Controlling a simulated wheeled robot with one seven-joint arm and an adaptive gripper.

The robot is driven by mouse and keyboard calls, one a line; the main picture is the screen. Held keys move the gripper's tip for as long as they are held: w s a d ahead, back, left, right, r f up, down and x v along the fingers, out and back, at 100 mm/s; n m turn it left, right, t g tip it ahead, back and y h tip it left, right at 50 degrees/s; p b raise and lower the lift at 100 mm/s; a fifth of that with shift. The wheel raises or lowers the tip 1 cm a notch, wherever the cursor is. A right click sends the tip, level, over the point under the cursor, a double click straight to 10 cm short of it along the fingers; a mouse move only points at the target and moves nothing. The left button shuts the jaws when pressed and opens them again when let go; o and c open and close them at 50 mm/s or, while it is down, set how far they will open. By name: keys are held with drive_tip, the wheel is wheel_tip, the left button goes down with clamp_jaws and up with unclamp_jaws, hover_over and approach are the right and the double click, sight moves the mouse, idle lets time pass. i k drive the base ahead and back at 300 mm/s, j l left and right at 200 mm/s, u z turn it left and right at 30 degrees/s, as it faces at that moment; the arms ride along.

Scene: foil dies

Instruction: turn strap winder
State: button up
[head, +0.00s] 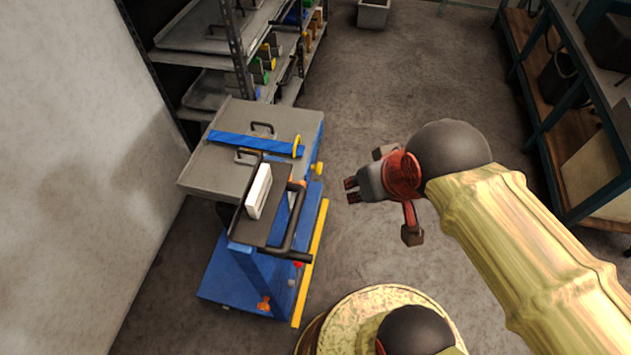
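A blue strap (240,142) lies across a grey plate (215,165) on top of a blue cart. At the strap's right end stands a small yellow looped part (297,147), which looks like the strap winder; its details are too small to tell. My gripper (351,190) is in the air to the right of the cart, pointing left. Its two dark fingertips are a little apart, with nothing between them. It does not touch the strap or the winder.
The blue cart (240,274) has a black push handle (287,247), a white panel (259,191) and a yellow knob (318,168) at its side. Shelving (238,50) stands behind, a wall at left, a workbench (575,120) at right. The middle floor is clear.

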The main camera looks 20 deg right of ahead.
sight(318, 167)
drive_tip(key=k+l, duration=0.25)
drive_tip(key=k, duration=0.15)
drive_tip(key=l+u, duration=0.2)
drive_tip(key=l, duration=0.35)
drive_tip(key=l+u, duration=0.2)
drive_tip(key=l, duration=0.35)
drive_tip(key=l+u, duration=0.2)
drive_tip(key=l, duration=0.3)
drive_tip(key=k+l+u, duration=0.2)
drive_tip(key=l, duration=0.3)
drive_tip(key=k+l+u, duration=0.2)
drive_tip(key=l, duration=0.3)
drive_tip(key=i+l, duration=0.05)
drive_tip(key=i, duration=0.05)
